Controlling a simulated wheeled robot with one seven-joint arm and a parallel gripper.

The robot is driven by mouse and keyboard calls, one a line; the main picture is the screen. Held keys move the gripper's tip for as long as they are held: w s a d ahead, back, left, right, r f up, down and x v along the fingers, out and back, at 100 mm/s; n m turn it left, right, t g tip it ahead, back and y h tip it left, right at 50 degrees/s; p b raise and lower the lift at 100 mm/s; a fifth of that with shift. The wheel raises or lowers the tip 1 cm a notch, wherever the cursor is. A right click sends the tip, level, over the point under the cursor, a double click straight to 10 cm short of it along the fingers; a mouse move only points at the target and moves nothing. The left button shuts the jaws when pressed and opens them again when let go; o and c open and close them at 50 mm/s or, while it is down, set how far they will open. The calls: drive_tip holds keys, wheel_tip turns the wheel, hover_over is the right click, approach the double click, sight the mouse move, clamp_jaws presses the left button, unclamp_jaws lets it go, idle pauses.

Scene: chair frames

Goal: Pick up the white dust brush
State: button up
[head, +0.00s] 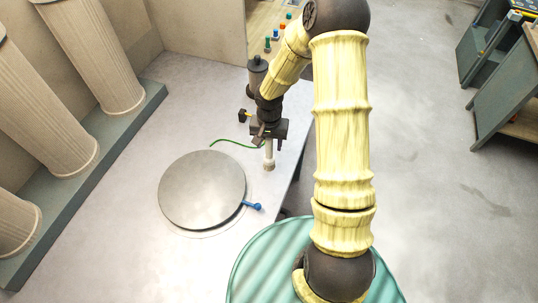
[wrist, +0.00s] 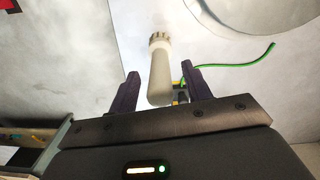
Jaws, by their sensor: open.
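The white dust brush (wrist: 160,75) is a pale cylinder with a ring of short notches at its far end. In the wrist view it shows between and beyond the fingers of my gripper (wrist: 160,68), with space on both sides. Its near end lies close to the gripper's palm edge. In the head view the brush (head: 268,156) shows just below my gripper (head: 268,136), near the right edge of the pale table. My gripper is open, and its fingers do not appear to touch the brush. I cannot tell the exact height gap.
A grey round disc (head: 202,190) lies left of the brush, with a blue-handled item (head: 253,206) at its rim. A green cord (head: 232,143) curves beside the gripper. Ribbed columns (head: 95,60) stand at left. Small coloured pegs (head: 275,35) stand at the back. Shelves (head: 505,100) stand at right.

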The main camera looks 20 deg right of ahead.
drive_tip(key=shift+f, duration=0.45)
drive_tip(key=shift+c, duration=0.4)
clamp_jaws()
